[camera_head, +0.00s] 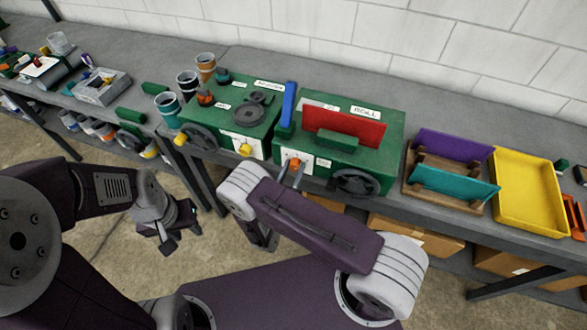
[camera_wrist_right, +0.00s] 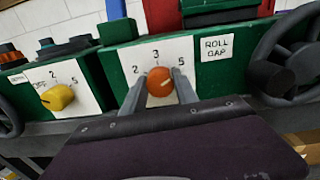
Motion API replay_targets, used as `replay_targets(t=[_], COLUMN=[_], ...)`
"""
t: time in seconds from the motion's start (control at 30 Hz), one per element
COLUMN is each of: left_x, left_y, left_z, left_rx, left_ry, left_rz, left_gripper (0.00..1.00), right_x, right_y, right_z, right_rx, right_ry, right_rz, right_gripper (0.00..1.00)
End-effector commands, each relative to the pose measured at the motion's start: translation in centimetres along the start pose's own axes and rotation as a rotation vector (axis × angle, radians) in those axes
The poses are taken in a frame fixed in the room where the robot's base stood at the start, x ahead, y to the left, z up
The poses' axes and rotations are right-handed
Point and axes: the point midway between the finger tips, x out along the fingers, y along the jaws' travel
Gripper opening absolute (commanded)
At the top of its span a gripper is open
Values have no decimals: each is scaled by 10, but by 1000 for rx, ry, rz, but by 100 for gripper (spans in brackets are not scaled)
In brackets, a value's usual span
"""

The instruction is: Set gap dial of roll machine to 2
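The roll machine (camera_head: 391,140) is a green box with a ROLL label and a red plate. Its orange gap dial (camera_wrist_right: 160,82) sits on a white scale plate marked 2, 3 and 5 beside a ROLL GAP label; the dial also shows in the head view (camera_head: 294,162). I cannot read clearly where its pointer stands. My right gripper (camera_wrist_right: 160,84) has one finger on each side of the dial, very close to it; whether both fingers press on it I cannot tell. My left gripper (camera_head: 184,236) is open and empty, low in front of the bench, away from the machine.
A black handwheel (camera_head: 355,182) is right of the dial. A second green machine (camera_head: 228,122) with a yellow knob (camera_wrist_right: 58,97) stands to the left, a blue upright piece (camera_head: 288,104) between. A wooden rack (camera_head: 428,194) and yellow tray (camera_head: 526,192) lie right. Floor ahead looks clear.

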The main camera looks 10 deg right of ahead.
Motion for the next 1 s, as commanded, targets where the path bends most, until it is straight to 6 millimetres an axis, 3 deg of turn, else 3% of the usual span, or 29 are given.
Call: replay_targets(t=[0.43, 1.0], left_x=[5, 17], left_y=[0, 0], left_z=[0, 2], left_rx=[0, 0], left_ry=[0, 0], left_rz=[0, 0], left_gripper=[36, 36], right_x=[0, 0], right_y=[0, 2], right_z=[-1, -2], right_rx=[-123, -646], right_ry=[3, 14], right_rz=[0, 1], right_gripper=[0, 0])
